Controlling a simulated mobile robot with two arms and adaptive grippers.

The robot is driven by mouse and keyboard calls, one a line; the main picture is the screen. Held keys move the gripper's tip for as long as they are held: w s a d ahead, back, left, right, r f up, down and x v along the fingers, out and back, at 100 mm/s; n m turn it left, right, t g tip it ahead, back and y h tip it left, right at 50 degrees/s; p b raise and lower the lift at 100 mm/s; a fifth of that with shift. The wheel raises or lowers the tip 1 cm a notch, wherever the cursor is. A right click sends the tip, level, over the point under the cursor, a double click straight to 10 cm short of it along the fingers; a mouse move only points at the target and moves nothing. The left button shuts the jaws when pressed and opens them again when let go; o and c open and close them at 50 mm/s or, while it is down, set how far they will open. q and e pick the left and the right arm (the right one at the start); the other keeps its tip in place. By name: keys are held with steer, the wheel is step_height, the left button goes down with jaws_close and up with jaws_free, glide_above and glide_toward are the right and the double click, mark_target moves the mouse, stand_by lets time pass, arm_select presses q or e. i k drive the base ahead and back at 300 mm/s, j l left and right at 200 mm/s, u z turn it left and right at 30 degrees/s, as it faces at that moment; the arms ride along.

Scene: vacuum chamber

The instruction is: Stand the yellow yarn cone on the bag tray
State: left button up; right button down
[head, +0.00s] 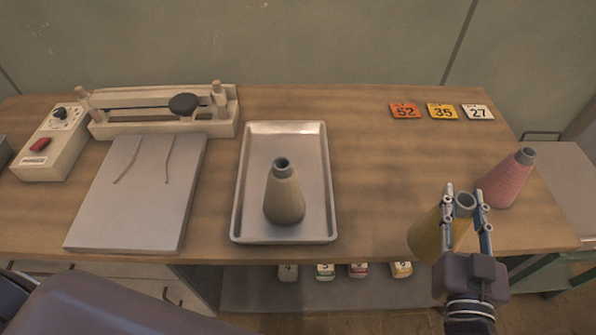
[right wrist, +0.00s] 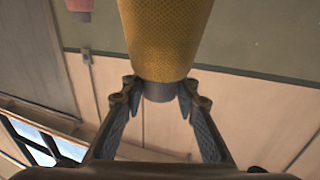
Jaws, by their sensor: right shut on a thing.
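The yellow yarn cone (head: 427,238) is at the right front of the table in the head view, tilted in the picture. My right gripper (head: 466,205) is shut on its grey top end, and the fingers hide part of the cone. The right wrist view shows the yellow cone (right wrist: 165,35) between the fingertips (right wrist: 160,92). I cannot tell how far its base is above the table. The metal tray (head: 285,140), likely the bag tray, lies mid-table, left of the gripper. A beige yarn cone (head: 284,200) stands on it. My left gripper is not in view.
A pink yarn cone (head: 507,180) stands right of my right gripper. Number cards (head: 442,111) lie at the back right. A sealer (head: 160,110), a control box (head: 50,143) and a grey board (head: 138,200) occupy the left. The table between tray and gripper is clear.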

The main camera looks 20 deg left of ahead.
mark_target(285, 155)
steer(key=i+l+u, duration=0.15)
steer(key=l+u, duration=0.25)
steer(key=i+l+u, duration=0.1)
steer(key=l+u, duration=0.55)
steer(key=u, duration=0.2)
steer(key=l+u, duration=0.8)
steer(key=k, duration=0.05)
